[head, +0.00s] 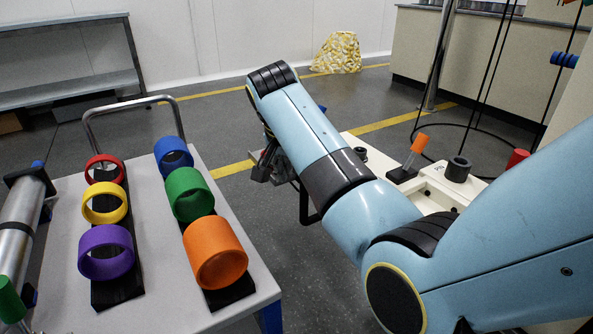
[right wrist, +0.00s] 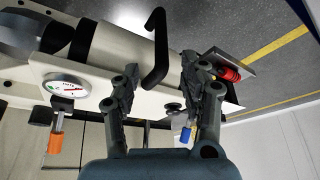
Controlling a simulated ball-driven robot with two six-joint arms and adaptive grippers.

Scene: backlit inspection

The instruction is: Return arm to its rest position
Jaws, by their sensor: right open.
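My right arm (head: 318,150), light blue with dark joints, reaches from the right edge across the middle of the head view. Its gripper (head: 266,166) is partly hidden under the forearm, in front of the cream equipment and right of the cart. In the right wrist view, the right gripper (right wrist: 166,88) has its two dark fingers spread apart. Nothing is held between them. A dark knob and a blue-ended part (right wrist: 186,136) show in the gap, but their distance from the fingers is unclear. My left gripper is not in view.
A grey cart (head: 155,235) at left carries several coloured rings, with a silver tube (head: 20,225) beside them. Cream equipment (head: 435,188) has an orange-handled part (head: 415,150). The wrist view shows a gauge (right wrist: 65,88) and black bent handle (right wrist: 155,55). Grey floor (head: 225,115) lies behind.

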